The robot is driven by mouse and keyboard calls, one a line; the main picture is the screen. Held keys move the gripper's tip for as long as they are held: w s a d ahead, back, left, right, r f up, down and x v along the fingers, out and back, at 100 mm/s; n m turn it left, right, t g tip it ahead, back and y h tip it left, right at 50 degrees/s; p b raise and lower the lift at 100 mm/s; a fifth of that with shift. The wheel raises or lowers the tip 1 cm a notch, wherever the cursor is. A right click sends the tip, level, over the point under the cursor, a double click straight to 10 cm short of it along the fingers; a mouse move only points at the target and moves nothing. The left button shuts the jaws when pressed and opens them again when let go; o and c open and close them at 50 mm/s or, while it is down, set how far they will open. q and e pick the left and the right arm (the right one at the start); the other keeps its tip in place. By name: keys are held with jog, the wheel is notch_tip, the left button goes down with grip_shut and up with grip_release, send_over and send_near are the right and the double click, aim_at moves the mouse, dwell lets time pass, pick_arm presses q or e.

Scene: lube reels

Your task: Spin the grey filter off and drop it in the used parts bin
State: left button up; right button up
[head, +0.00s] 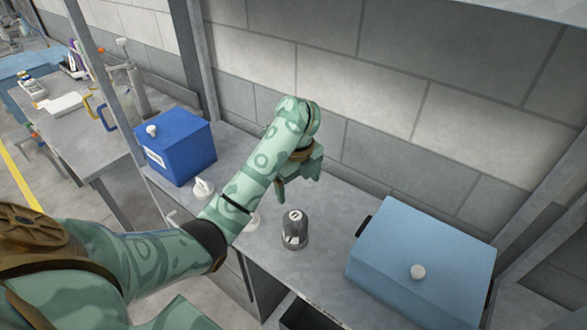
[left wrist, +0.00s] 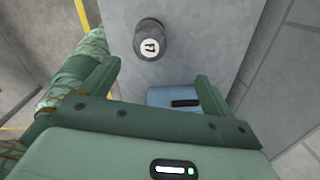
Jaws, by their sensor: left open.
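The grey filter (head: 295,229) is a dark grey domed canister with a pale number label. It stands upright on the grey worktop, between the blue boxes. It also shows at the top of the left wrist view (left wrist: 151,40). My left gripper (head: 298,188) is open and empty, above the worktop and behind the filter, not touching it. Its two spread fingers show in the left wrist view (left wrist: 155,88). A dark open bin (head: 304,313) shows partly at the bottom edge of the head view; I cannot read a label on it. My right gripper is not in view.
A dark blue box (head: 182,148) with a white knob and label stands at the left. A light blue box (head: 425,255) with a white knob stands at the right. A small white fitting (head: 203,189) is near the dark blue box. A block wall (head: 380,90) closes the back.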

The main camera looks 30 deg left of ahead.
aim_at(297, 228)
pick_arm(q)
jog(key=f+b, duration=0.1)
jog(key=f, duration=0.4)
jog(key=s+f+m+b, duration=0.1)
jog(key=f+b, duration=0.1)
jog(key=f, duration=0.4)
jog(key=f+m+b, duration=0.1)
jog(key=f+b, duration=0.1)
jog(key=f, duration=0.4)
jog(key=shift+s+d+g, duration=0.15)
jog(key=shift+s+g, duration=0.05)
jog(key=shift+g, duration=0.2)
jog(key=shift+r, duration=0.1)
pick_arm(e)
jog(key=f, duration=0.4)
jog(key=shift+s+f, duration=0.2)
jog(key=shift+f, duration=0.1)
pick_arm(q)
jog(key=c, duration=1.3)
jog(key=shift+o, duration=0.2)
jog(key=n, duration=0.1)
jog(key=n+b, duration=0.1)
jog(key=n, duration=0.1)
jog(key=shift+w+d+n, duration=0.1)
jog(key=shift+d+n, duration=0.1)
jog(key=shift+n, duration=0.6)
jog(key=shift+a, duration=0.15)
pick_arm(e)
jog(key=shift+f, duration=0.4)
